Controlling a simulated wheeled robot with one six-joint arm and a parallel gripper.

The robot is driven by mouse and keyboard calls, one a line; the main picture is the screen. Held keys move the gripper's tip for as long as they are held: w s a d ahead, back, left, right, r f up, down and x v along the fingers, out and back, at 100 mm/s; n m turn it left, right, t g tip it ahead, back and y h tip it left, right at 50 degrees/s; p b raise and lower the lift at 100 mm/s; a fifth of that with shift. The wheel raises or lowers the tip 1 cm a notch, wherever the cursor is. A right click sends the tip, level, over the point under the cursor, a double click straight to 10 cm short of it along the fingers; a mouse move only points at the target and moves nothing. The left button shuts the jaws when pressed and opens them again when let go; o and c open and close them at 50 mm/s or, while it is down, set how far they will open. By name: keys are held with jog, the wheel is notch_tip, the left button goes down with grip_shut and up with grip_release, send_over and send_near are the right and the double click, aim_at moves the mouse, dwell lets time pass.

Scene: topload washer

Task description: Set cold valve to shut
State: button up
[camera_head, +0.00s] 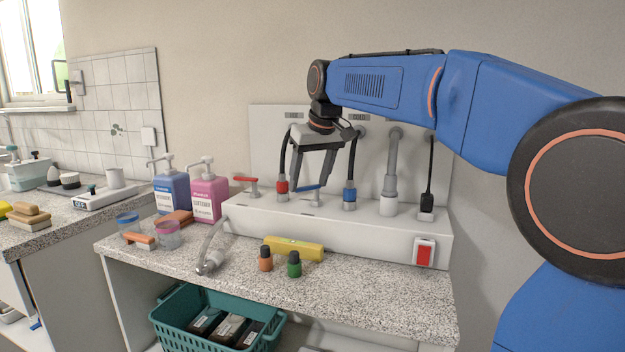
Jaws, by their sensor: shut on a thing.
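The cold valve has a blue lever handle (309,188) on a short grey stem. It stands on top of the white supply box (330,222), between the hose with the red collar and the hose with the blue collar. My gripper (309,186) points down from above with one finger on each side of the blue handle, and it is shut on it. The fingertips hide the handle's ends, so its exact angle is hard to tell. A red lever valve (246,181) stands at the box's left end.
The red-collared hose (282,186), blue-collared hose (349,192), grey drain pipe (391,175) and black plug (427,205) rise around my gripper. A red switch (424,254) is on the box front. Pump bottles (209,197) stand left; a yellow level (293,248) lies in front.

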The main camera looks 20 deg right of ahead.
jog(key=m, duration=0.1)
jog(key=w+m+h, duration=0.1)
jog(key=m, duration=0.1)
jog(key=m+h, duration=0.1)
jog(key=m, duration=0.1)
jog(key=shift+w+a, duration=0.2)
jog(key=shift+a, duration=0.15)
jog(key=shift+w+m+h, duration=0.25)
jog(key=shift+m+h, duration=0.1)
jog(key=shift+m, duration=0.65)
jog(key=shift+w+m+h, duration=0.2)
jog(key=shift+m+h, duration=0.15)
jog(key=shift+m, duration=0.65)
jog(key=shift+g, duration=0.3)
jog(key=o, duration=1)
jog(key=shift+o, duration=0.2)
